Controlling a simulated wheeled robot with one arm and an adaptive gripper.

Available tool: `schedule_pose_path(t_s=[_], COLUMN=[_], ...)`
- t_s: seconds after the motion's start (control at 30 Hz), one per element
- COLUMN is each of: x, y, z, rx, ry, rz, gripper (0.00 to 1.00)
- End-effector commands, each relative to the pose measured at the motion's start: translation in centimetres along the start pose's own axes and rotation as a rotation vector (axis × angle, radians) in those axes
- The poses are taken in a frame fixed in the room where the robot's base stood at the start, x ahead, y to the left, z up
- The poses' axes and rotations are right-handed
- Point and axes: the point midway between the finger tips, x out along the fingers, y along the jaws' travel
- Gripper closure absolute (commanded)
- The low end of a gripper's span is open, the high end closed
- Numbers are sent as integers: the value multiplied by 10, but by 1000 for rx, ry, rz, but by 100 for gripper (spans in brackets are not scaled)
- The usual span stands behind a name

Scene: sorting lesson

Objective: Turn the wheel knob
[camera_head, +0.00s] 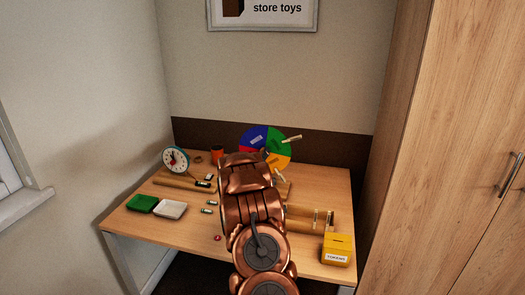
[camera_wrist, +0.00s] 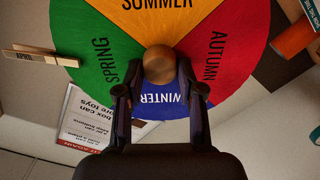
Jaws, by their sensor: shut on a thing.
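The season wheel (camera_head: 283,141) stands upright at the back of the table, with blue, green, yellow and red sectors. In the wrist view the wheel (camera_wrist: 95,75) fills the upper part, with SUMMER at the top and WINTER at the bottom. Its round wooden knob (camera_wrist: 159,62) is at the centre. My gripper (camera_wrist: 160,72) is shut on the knob, one finger on each side. In the head view my copper arm hides the knob and the gripper. A wooden peg marked APRIL (camera_wrist: 38,56) is at the wheel's green edge.
The table (camera_head: 185,235) holds a clock (camera_head: 176,159), an orange cup (camera_head: 217,154), a green box (camera_head: 142,203), a white box (camera_head: 171,209) and a yellow tokens box (camera_head: 336,246). A wooden cylinder piece (camera_head: 305,218) lies right of my arm. A tall cabinet (camera_head: 440,130) stands at the right.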

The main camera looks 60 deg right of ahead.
Motion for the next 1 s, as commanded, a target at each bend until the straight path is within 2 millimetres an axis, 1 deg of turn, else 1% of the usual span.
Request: schedule_pose_path(t_s=[0.07, 0.6, 0.8, 1.0], x=[0, 0, 0, 0], y=[1, -1, -2, -2], z=[-2, -1, -1, 0], rx=[-71, -576, -729, -838], ry=[-1, 0, 0, 0], rz=[-3, -1, -1, -1], gripper=[97, 97, 97, 97])
